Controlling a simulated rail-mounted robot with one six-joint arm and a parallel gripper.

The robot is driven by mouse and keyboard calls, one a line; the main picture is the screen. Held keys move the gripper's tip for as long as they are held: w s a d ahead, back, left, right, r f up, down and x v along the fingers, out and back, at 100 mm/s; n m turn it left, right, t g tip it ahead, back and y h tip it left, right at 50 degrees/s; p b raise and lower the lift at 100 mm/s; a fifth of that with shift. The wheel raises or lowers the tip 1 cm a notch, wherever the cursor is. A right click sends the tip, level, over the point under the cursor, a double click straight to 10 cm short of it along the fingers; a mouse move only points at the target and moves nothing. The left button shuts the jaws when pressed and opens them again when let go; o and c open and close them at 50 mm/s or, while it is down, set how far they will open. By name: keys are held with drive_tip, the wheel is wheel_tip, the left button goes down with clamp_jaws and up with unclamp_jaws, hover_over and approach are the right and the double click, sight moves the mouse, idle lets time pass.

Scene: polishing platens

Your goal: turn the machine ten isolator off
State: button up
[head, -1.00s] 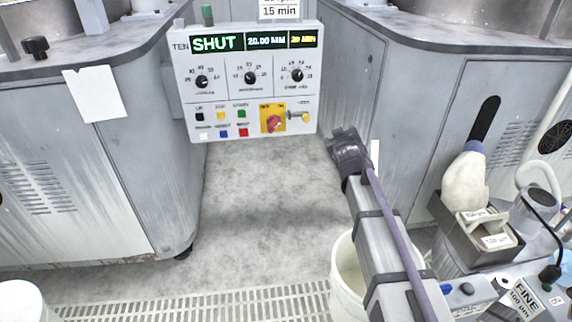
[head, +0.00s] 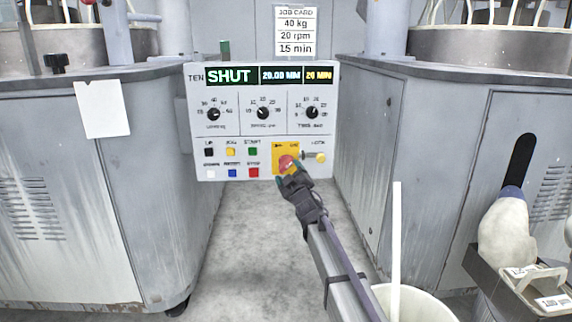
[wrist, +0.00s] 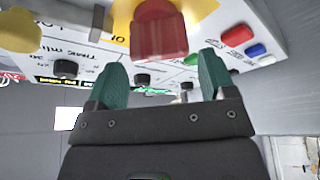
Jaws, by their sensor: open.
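The machine ten control panel (head: 210,130) stands between two grey cabinets, its display reading TEN, SHUT, 20.00 MM and 20 MIN. The isolator is a red rotary knob (head: 285,162) on a yellow plate (head: 279,150) at the panel's lower right. My gripper (head: 292,174) is at the knob, its tips overlapping the knob's lower edge in the head view. In the wrist view the red knob (wrist: 158,32) is just beyond the two green fingers (wrist: 162,72), which are apart with nothing between them. Whether a finger touches the knob I cannot tell.
A yellow knob (head: 320,158) is close right of the isolator. Black, yellow, green, blue, white and red buttons (head: 231,163) are to its left. A white bucket (head: 425,303) stands under my arm at right. A job card (head: 296,32) hangs above the panel.

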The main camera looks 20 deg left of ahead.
sight(287, 167)
drive_tip(key=x, duration=0.4)
drive_tip(key=shift+w+p, duration=0.1)
drive_tip(key=shift+p, duration=0.25)
drive_tip(key=shift+c, duration=0.4)
drive_tip(key=c, duration=0.6)
